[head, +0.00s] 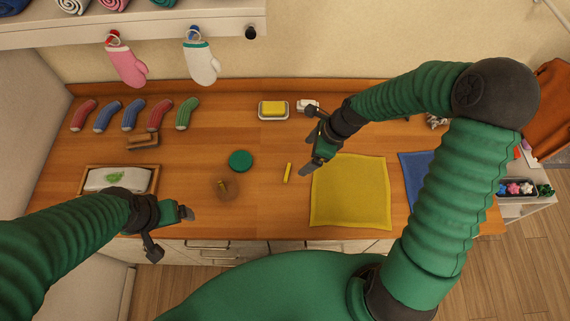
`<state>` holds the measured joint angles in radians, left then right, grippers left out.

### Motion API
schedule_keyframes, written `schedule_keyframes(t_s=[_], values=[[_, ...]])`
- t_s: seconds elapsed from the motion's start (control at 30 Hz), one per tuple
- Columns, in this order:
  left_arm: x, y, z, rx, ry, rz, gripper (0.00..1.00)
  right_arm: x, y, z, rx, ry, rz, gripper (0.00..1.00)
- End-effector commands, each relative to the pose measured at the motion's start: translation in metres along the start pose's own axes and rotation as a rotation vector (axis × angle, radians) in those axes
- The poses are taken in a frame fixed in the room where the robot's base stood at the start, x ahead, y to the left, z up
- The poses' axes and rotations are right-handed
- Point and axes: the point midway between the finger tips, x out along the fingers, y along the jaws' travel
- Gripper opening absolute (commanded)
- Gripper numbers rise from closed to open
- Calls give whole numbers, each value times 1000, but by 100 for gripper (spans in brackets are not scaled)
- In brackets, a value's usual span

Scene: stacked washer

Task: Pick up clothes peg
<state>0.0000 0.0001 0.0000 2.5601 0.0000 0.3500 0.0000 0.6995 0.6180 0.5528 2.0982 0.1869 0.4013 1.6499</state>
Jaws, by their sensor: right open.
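A small, narrow yellow piece (287,173) that looks like the clothes peg lies on the wooden counter, left of the yellow cloth. My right gripper (308,145) is open and empty, above the counter, up and to the right of the peg, and apart from it. My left gripper (172,234) is near the counter's front edge at the left, its fingers spread and nothing between them.
Mitts (202,64) hang behind.

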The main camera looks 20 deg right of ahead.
Motion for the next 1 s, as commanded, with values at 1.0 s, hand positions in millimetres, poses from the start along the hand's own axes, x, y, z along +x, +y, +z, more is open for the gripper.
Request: schedule_keyframes(t_s=[1.0], values=[[-21,0,-5,0,0,0,90,138,-5,1,1,3,3,85]])
